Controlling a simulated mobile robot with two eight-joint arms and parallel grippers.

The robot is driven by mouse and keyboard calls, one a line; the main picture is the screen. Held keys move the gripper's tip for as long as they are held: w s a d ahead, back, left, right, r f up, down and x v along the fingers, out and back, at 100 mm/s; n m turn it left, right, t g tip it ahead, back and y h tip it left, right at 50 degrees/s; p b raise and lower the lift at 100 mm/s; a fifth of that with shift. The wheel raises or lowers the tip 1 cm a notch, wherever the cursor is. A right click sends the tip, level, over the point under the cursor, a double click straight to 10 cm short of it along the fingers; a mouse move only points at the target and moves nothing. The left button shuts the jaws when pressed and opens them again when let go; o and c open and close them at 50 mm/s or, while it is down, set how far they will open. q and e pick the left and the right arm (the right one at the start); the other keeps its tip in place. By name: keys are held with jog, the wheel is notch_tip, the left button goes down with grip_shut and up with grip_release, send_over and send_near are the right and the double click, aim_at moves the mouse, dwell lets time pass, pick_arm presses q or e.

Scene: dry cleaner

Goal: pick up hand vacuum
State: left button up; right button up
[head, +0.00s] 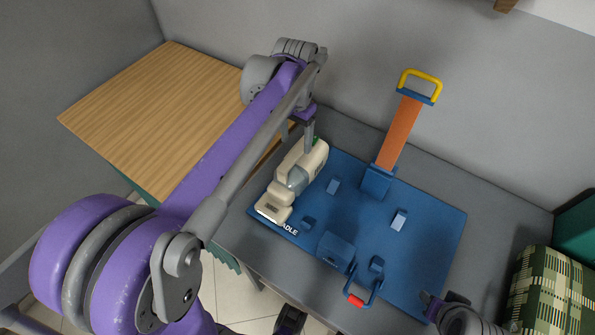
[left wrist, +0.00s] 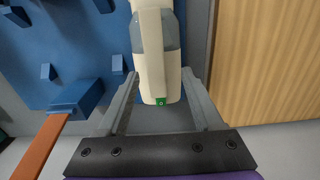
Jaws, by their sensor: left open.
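The hand vacuum (head: 287,187) is cream with a grey middle band and lies on a blue board (head: 433,219) marked "ADLE", along its left edge. My left gripper (head: 309,138) is at the vacuum's far end. In the left wrist view the vacuum (left wrist: 153,55) shows its end with a green button between the two open fingers of the left gripper (left wrist: 158,85). The fingers stand one on each side of it, and I cannot tell whether either touches. Part of my right arm shows at the bottom right of the head view; its fingertips are not clear.
An orange bar with a yellow handle (head: 420,84) rises from the board's blue block. Several small blue blocks and a red-tipped blue loop (head: 356,299) are on the board. A wooden tabletop (head: 150,110) is at left, a plaid item (head: 548,290) at right. Walls stand behind.

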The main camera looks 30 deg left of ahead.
aim_at(297, 151)
pick_arm(q)
jog(key=f, duration=0.3)
jog(key=shift+s+d+f, duration=0.25)
jog(key=shift+f, duration=0.65)
jog(key=shift+f, duration=0.25)
grip_shut()
dwell(1.1)
